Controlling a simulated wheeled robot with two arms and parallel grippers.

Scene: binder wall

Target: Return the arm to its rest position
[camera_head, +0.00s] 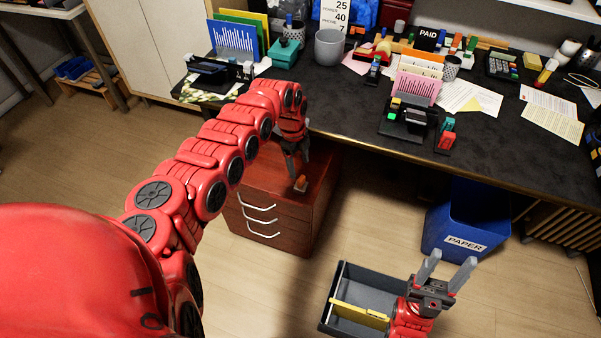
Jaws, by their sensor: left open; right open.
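My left arm (225,145) is red and segmented and reaches from the lower left to the desk's front edge. My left gripper (296,168) points down over the top of the brown drawer cabinet (262,226), with its jaws open. A small orange-brown object (300,184) is just below its fingertips; I cannot tell whether they touch it. My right gripper (448,274) is at the lower right, open and empty, with two grey fingers pointing up. It is beside a dark grey tray (338,283) that holds a yellow divider-like piece (358,312).
A dark desk (335,105) crowded with stationery, folders and papers runs across the back. A blue paper bin (465,222) stands under it at the right. A white cabinet (150,45) is at the upper left. The wooden floor (75,170) is clear at the left.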

